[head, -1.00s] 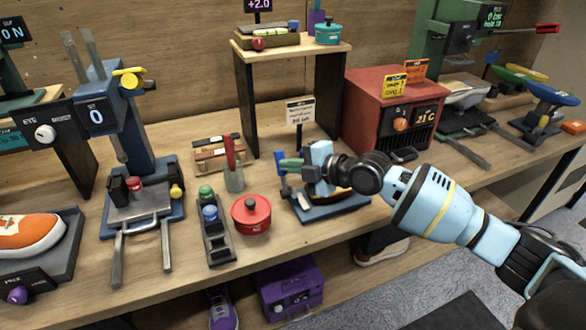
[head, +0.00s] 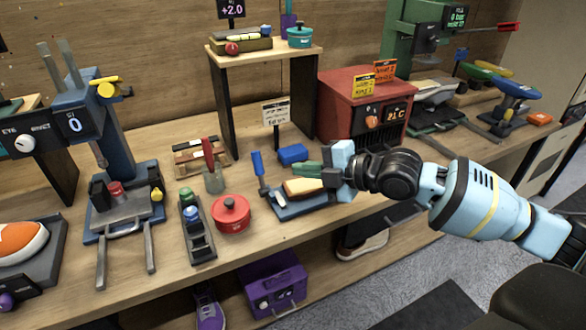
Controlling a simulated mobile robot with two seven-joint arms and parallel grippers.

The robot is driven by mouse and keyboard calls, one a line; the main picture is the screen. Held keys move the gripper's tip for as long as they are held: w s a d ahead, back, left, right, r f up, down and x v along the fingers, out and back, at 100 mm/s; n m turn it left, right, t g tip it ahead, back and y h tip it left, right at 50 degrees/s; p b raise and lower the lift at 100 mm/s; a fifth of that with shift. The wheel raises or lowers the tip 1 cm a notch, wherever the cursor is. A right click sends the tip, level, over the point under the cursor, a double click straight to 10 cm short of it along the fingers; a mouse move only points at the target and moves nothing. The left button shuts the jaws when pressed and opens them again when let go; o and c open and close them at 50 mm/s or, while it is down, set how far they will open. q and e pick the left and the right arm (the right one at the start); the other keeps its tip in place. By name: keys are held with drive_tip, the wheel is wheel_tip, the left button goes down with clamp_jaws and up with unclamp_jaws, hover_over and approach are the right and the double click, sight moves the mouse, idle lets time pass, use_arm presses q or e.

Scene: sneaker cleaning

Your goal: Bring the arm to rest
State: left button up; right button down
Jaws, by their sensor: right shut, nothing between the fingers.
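My right gripper (head: 337,171) comes in from the right on a light-blue and black arm. It is shut and empty, at the right end of a small blue stand (head: 300,205) on the workbench. A tan block-like piece (head: 305,187) lies on that stand, partly hidden by the gripper. A blue block (head: 293,153) and a green piece (head: 307,168) show just behind and left of the fingers. I cannot tell whether the fingers touch the green piece. My left gripper is not in view.
A red pot (head: 231,214) and a black tray with coloured knobs (head: 197,228) stand left of the gripper. A raised wooden shelf (head: 262,55) and a red oven box (head: 350,100) stand behind.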

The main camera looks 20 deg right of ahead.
drive_tip(key=shift+s+d, duration=0.1)
idle(0.3)
drive_tip(key=s+a+f+m+p, duration=0.1)
drive_tip(key=s+a+f+m, duration=0.1)
drive_tip(key=s+f+m, duration=0.3)
drive_tip(key=s+a+f+m+h+p, duration=0.1)
drive_tip(key=s+a+f, duration=0.2)
drive_tip(key=f, duration=0.4)
drive_tip(key=s+a+f+m+p, duration=0.1)
drive_tip(key=s+a+f+m, duration=0.1)
drive_tip(key=s+f+m, duration=0.3)
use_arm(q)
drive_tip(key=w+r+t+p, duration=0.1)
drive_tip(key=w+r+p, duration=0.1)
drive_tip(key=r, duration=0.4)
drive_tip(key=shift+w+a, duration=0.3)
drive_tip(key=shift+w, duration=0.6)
use_arm(e)
drive_tip(key=s+d+f+m+g+h, duration=0.1)
drive_tip(key=s+f+m+h, duration=0.2)
drive_tip(key=s, duration=0.9)
drive_tip(key=s+d+f+m+g+h, duration=0.1)
drive_tip(key=s+d+f+m+h, duration=0.1)
drive_tip(key=s+f+m, duration=0.5)
drive_tip(key=s+f, duration=0.4)
drive_tip(key=s, duration=0.2)
drive_tip(key=shift+g+h, duration=0.3)
drive_tip(key=shift+h, duration=0.1)
drive_tip(key=shift+d+f, duration=0.1)
